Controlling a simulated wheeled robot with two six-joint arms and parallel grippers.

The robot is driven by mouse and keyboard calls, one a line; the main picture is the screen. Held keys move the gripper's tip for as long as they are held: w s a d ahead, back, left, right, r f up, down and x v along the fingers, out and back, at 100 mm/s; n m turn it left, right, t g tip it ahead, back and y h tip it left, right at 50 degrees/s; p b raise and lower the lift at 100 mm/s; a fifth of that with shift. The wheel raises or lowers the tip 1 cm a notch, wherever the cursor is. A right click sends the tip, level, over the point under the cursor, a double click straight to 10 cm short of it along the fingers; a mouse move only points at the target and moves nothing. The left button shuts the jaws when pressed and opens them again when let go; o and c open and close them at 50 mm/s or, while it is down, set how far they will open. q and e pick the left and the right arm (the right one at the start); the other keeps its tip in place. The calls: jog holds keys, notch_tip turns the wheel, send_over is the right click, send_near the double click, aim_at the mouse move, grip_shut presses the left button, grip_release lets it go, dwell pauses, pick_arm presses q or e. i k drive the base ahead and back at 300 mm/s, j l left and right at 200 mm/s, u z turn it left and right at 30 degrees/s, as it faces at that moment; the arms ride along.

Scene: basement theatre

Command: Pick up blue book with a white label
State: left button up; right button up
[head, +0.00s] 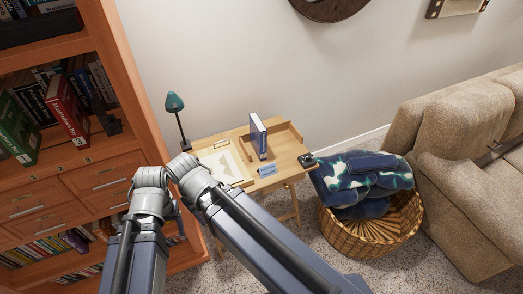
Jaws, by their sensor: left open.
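A blue book (257,137) stands upright on the small wooden desk (232,143). Pale marks show on its narrow side, too small to read as a label. A small blue item with pale markings (267,170) is at the desk's front edge. No gripper fingers show; both grippers are out of view.
A green lamp (174,103) and papers (222,166) are at the desk's left; a small black object (307,160) is at its right corner. A wicker basket (372,238) with a blue patterned blanket (365,178), a sofa (465,165) and a bookcase (70,160) flank the desk.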

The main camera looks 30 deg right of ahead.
aim_at(258, 132)
jog(key=k+l+z, duration=0.1)
jog(key=k+l, duration=0.25)
jog(key=l, duration=0.3)
jog(key=z, duration=1.6)
